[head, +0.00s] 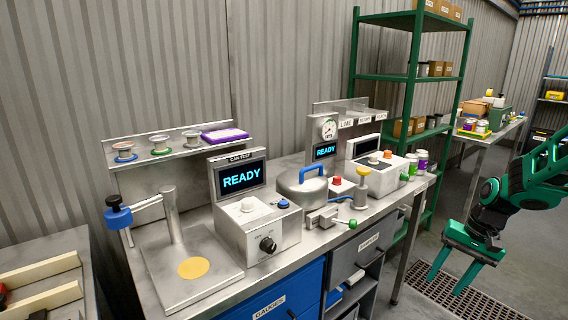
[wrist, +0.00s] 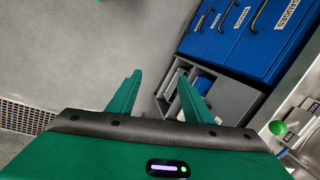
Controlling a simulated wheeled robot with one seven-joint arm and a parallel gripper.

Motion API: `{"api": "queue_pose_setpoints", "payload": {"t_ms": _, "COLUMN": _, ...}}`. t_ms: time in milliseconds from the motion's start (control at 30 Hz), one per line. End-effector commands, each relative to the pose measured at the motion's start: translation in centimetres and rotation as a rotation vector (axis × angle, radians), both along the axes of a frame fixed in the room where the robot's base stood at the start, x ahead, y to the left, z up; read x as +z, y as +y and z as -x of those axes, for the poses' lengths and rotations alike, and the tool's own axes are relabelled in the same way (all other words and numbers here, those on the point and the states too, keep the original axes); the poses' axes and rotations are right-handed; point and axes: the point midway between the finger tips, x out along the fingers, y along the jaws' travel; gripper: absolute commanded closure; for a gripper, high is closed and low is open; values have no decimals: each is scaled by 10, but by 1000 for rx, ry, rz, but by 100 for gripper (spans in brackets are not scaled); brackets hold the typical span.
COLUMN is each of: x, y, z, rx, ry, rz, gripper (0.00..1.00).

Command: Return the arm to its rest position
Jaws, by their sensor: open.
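My gripper (head: 472,262) hangs at the right of the head view, off the bench's right end and over the floor grate. Its green fingers are apart and nothing is between them. In the wrist view my gripper (wrist: 158,97) shows its two fingers spread, with grey floor and part of an open cabinet shelf beyond them. My green and black arm comes in from the right edge of the head view. The gripper touches nothing that I can see.
The steel bench (head: 325,212) carries a can tester (head: 254,205), a silver lidded pot (head: 302,187) and a white machine (head: 380,160). Blue drawers (wrist: 228,35) are below. A green shelf rack (head: 409,75) stands behind. Floor around the grate (head: 450,296) is clear.

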Motion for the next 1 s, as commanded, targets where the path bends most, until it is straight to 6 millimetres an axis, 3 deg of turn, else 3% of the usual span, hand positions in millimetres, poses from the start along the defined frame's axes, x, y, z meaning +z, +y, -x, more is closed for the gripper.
{"api": "queue_pose_setpoints", "payload": {"t_ms": 400, "x": 70, "y": -4, "z": 129, "rx": 16, "ry": 54, "rz": 219, "gripper": 54}}
{"api": "queue_pose_setpoints", "payload": {"t_ms": 700, "x": 91, "y": 4, "z": 221, "rx": 7, "ry": 55, "rz": 246, "gripper": 54}}
{"api": "queue_pose_setpoints", "payload": {"t_ms": 833, "x": 91, "y": 8, "z": 247, "rx": 5, "ry": 51, "rz": 236, "gripper": 54}}
{"api": "queue_pose_setpoints", "payload": {"t_ms": 1000, "x": 89, "y": 12, "z": 261, "rx": 5, "ry": 51, "rz": 226, "gripper": 54}}
